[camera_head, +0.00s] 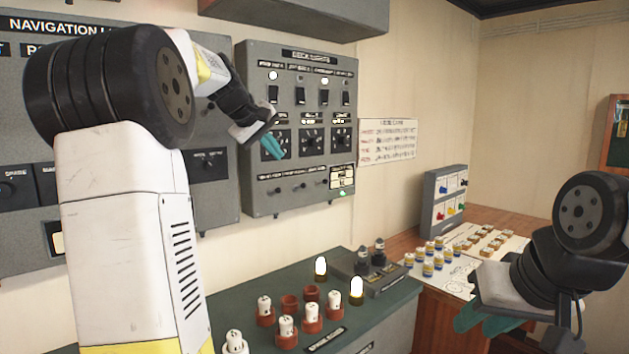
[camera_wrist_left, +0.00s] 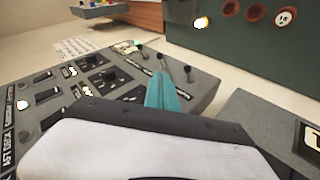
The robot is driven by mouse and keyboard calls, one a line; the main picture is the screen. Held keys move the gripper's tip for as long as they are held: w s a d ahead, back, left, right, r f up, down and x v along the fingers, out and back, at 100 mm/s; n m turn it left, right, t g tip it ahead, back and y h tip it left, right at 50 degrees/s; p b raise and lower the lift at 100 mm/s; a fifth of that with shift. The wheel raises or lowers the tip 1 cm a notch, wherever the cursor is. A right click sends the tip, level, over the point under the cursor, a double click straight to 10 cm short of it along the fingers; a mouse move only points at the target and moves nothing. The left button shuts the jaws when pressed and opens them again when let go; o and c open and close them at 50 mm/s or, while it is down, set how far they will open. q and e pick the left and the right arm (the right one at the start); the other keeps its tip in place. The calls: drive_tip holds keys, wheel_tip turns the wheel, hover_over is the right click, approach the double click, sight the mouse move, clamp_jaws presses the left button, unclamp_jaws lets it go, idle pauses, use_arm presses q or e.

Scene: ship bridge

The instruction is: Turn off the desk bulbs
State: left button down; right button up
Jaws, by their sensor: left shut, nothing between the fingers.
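The grey deck lights panel (camera_head: 300,180) hangs on the wall, with toggle switches in its upper half, dials below and small knobs along the bottom. Two of its round lamps glow white, the left lamp (camera_head: 273,75) and another lamp (camera_head: 325,80). On the green desk two bulbs are lit, one at the back (camera_head: 320,267) and one to the right (camera_head: 357,290). Several other white bulbs (camera_head: 312,313) are unlit. My left gripper (camera_head: 272,147) is shut and empty in front of the panel's left dial; contact is unclear. Its teal fingers (camera_wrist_left: 167,95) also show in the left wrist view. My right gripper (camera_head: 487,322) is open and empty at lower right.
The navigation panel (camera_head: 210,190) is left of the deck lights panel, partly hidden by my left arm. A grey box with coloured switches (camera_head: 445,200) and several small jars (camera_head: 430,262) stand on the right-hand table. A paper chart (camera_head: 387,140) is on the wall.

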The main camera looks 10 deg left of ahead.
sight(302, 185)
use_arm(q)
drive_tip(key=x, duration=1.4)
drive_tip(key=shift+s+f, duration=0.1)
drive_tip(key=shift+d+f, duration=0.1)
drive_tip(key=shift+s+f, duration=0.1)
